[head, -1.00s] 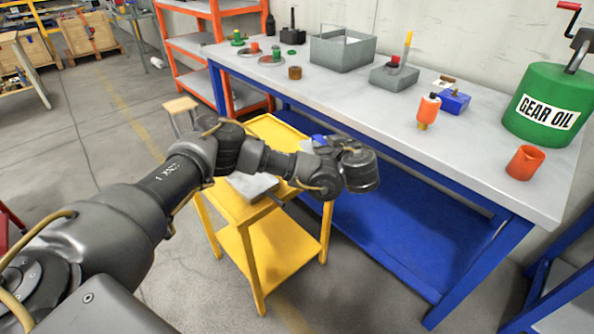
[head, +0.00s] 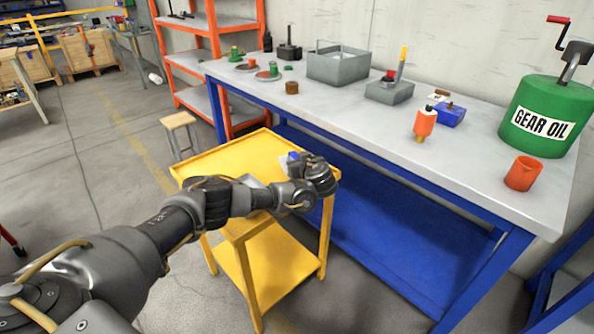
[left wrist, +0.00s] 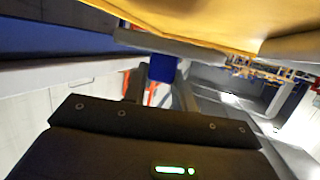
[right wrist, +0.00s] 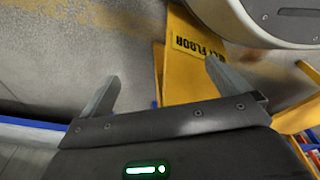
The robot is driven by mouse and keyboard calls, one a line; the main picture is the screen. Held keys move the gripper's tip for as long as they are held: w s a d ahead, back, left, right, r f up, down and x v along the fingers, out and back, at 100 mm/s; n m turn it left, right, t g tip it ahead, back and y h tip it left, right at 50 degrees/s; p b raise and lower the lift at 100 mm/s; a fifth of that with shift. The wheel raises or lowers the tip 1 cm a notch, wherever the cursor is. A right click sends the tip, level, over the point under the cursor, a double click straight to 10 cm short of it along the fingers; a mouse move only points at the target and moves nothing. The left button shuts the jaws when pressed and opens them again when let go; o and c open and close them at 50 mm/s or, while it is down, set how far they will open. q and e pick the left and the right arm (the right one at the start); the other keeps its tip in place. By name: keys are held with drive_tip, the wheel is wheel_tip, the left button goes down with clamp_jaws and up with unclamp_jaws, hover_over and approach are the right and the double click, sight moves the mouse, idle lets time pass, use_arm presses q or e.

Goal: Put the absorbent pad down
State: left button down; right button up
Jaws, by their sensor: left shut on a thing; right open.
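The absorbent pad is, as far as I can tell, the small blue piece between my left fingers in the left wrist view (left wrist: 162,68). It shows as a blue patch beside my left gripper in the head view (head: 293,157). My left gripper (head: 302,162) is shut on it, over the far right part of the yellow cart (head: 225,157). The gap between pad and cart top is unclear. My left arm hides part of the cart. My right gripper (right wrist: 163,72) is open and empty over the floor, outside the head view.
The cart's back left is clear. The workbench (head: 345,102) stands behind, holding a grey bin (head: 338,68) and a green oil can (head: 545,115). A yellow floor sign (right wrist: 190,70) stands near my right gripper.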

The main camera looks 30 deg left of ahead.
use_arm(q)
drive_tip(key=shift+w+a+f, duration=0.1)
drive_tip(key=shift+a+f, duration=0.1)
drive_tip(key=shift+f, duration=0.1)
wheel_tip(320, 180, down, 3)
drive_tip(key=shift+w+f+b, duration=0.1)
drive_tip(key=shift+b, duration=0.2)
use_arm(e)
drive_tip(key=shift+w+a+r, duration=0.3)
drive_tip(key=shift+w+r, duration=0.2)
drive_tip(key=shift+r, duration=0.3)
use_arm(q)
drive_tip(key=shift+f, duration=0.15)
use_arm(e)
drive_tip(key=shift+s, duration=0.1)
use_arm(q)
drive_tip(key=c, duration=1.1)
unclamp_jaws()
use_arm(e)
drive_tip(key=shift+r, duration=0.2)
